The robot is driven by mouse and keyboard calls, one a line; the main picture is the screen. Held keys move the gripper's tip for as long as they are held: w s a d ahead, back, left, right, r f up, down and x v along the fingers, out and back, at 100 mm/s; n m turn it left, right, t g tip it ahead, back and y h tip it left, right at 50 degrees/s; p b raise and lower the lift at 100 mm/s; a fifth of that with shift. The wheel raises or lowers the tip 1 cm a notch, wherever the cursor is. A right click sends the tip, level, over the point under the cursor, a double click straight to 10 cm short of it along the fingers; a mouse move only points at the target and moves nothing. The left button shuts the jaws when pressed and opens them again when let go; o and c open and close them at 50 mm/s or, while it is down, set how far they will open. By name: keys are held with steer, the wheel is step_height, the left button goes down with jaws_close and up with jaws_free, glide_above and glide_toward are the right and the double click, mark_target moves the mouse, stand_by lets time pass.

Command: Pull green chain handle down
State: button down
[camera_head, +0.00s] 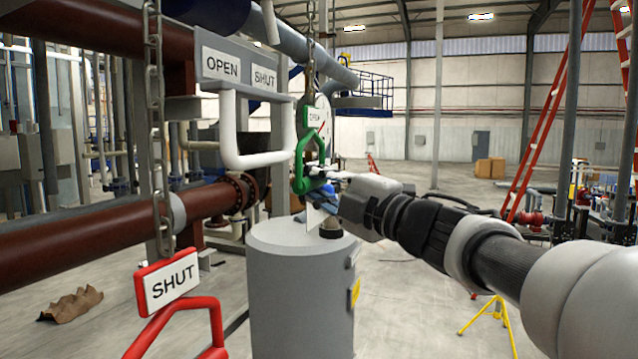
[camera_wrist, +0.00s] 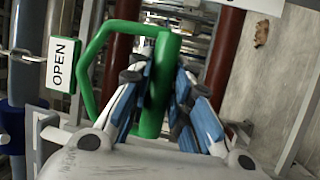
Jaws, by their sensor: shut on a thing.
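The green chain handle (camera_head: 301,168) hangs from a chain, with a green-edged OPEN sign (camera_head: 314,117) at its top, left of my arm. In the wrist view the green handle (camera_wrist: 158,85) passes between the blue-padded fingers of my gripper (camera_wrist: 160,95), and the OPEN sign (camera_wrist: 60,65) is at the left. My gripper (camera_head: 318,177) is shut on the lower part of the handle in the head view. The fingers partly cover the handle's grip bar.
A red handle (camera_head: 185,325) with a SHUT sign (camera_head: 171,283) hangs on a chain at the near left. A grey cylinder (camera_head: 300,300) stands below my gripper. A white bent pipe (camera_head: 230,140) and red-brown pipes (camera_head: 90,235) lie left. Open floor is behind.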

steer(key=shift+f, duration=0.1)
step_height(320, 180, down, 15)
steer(key=b, duration=1.2)
steer(key=c, duration=1.7)
jaws_free()
steer(key=shift+o, duration=1.3)
steer(key=shift+r, duration=0.25)
steer(key=shift+r, duration=0.1)
